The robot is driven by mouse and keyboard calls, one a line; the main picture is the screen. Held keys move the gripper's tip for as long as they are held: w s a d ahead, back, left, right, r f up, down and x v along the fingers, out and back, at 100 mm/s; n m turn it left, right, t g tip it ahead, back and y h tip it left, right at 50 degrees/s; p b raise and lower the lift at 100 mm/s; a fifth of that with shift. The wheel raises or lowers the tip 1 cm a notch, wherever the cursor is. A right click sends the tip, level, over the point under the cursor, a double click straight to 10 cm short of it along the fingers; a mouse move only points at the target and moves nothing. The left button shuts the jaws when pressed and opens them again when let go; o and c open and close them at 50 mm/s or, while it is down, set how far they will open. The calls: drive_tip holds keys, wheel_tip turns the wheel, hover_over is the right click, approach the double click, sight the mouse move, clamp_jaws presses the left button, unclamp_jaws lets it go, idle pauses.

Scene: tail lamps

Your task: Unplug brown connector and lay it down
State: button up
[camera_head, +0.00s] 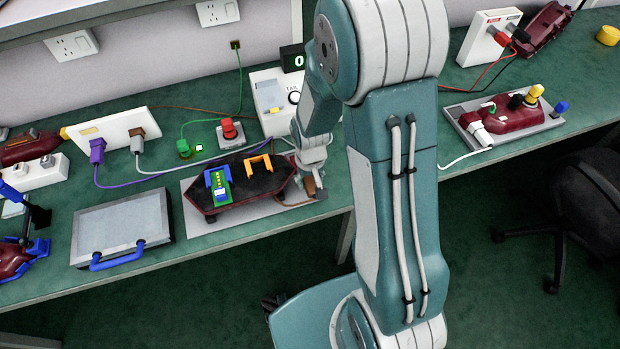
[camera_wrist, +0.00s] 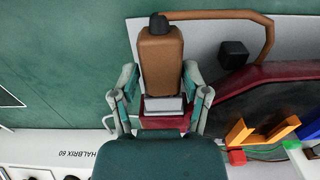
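The brown connector (camera_wrist: 160,62) lies between my gripper's two fingers (camera_wrist: 161,88) in the wrist view. Both fingers appear to press its sides. Its inner end meets a grey socket piece (camera_wrist: 164,105) on the dark red edge of the tail lamp, with no clear gap. A brown cable (camera_wrist: 235,14) runs from its black outer end and bends to the right. In the head view the connector (camera_head: 310,187) shows just below my gripper, at the right end of the tail lamp (camera_head: 232,190). My arm hides part of this area.
The lamp sits on a grey plate (camera_head: 190,221) with an orange bracket (camera_head: 258,163) and a green-blue part (camera_head: 218,184) on it. A grey case (camera_head: 122,222) lies to the left. A white TAIL box (camera_head: 268,100) stands behind. Bare green bench shows beside the connector.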

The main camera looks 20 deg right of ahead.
drive_tip(key=shift+a, duration=0.15)
clamp_jaws()
drive_tip(key=shift+s, duration=0.1)
drive_tip(key=shift+s, duration=1.55)
drive_tip(key=shift+s, duration=0.75)
